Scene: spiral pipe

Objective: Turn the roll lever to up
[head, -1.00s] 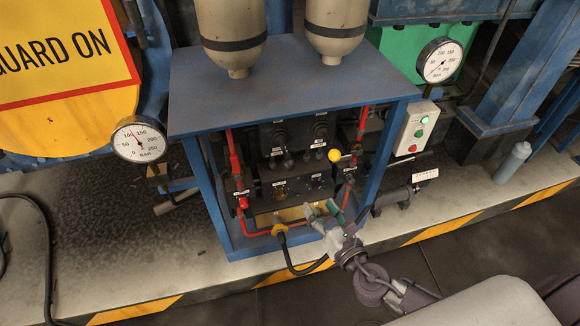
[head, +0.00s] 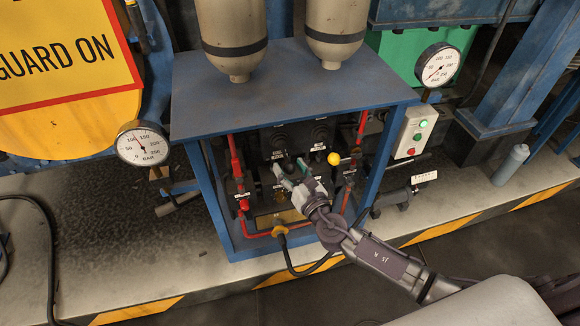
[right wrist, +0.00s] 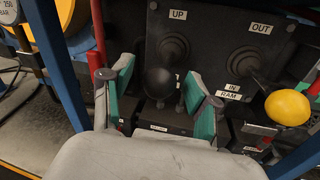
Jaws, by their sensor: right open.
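A black-knobbed lever (right wrist: 160,82) comes out of a round black boot under an "UP" label (right wrist: 178,15) in the right wrist view. Its lower label is mostly hidden behind the lever, so I cannot read its name. The knob hangs low, on the side away from "UP". My right gripper (right wrist: 163,92) is open, with one green-padded finger left of the knob and the other right of it. I see no clear contact. In the head view my right gripper (head: 291,171) reaches inside the blue frame, at the lever panel. My left gripper is not in view.
A yellow-knobbed lever (right wrist: 287,107), labelled "OUT" and "IN RAM", stands just right of the fingers. Blue posts of the frame (head: 371,165) and red pipes (head: 236,160) flank the panel.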

